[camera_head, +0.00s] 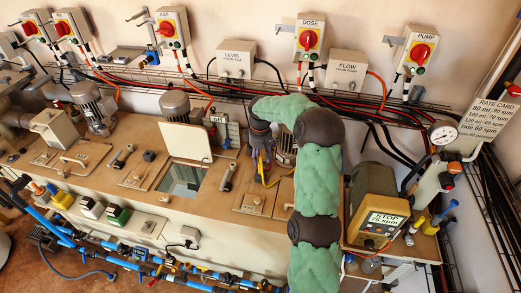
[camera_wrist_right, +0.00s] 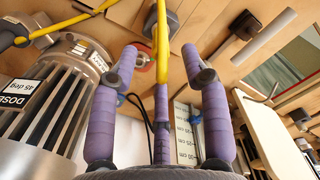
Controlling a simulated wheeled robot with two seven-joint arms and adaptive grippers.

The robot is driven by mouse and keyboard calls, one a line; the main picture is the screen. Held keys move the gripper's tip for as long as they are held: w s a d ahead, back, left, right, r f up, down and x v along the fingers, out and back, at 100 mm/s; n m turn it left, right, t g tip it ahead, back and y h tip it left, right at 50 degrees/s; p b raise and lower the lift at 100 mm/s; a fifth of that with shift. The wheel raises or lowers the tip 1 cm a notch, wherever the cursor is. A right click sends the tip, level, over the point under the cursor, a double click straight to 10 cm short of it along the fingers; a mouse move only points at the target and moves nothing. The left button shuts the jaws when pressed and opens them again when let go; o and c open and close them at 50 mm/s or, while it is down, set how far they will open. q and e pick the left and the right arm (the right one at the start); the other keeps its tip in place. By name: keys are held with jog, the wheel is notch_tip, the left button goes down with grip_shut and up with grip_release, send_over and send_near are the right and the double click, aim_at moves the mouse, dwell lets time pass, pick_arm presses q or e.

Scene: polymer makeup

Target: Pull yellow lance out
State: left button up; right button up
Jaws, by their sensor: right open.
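The yellow lance (camera_wrist_right: 162,40) runs down from the top edge in my right wrist view, in line with the gap between my purple fingers. My right gripper (camera_wrist_right: 160,58) is open, with one finger to each side of the lance and a thin purple part in the middle covering its lower end. I cannot tell whether any finger touches it. In the head view my right gripper (camera_head: 262,162) points down at the bench, where a yellow line (camera_head: 264,177) shows beside it. My own arm hides part of this area. My left gripper is not in view.
A ribbed motor labelled DOSE (camera_wrist_right: 45,95) stands close to the left of my gripper in the wrist view. A yellow hose (camera_wrist_right: 65,25) crosses the upper left.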

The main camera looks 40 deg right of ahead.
aim_at(260, 163)
jog(key=shift+f+b, duration=0.35)
jog(key=shift+f, duration=2.45)
grip_shut()
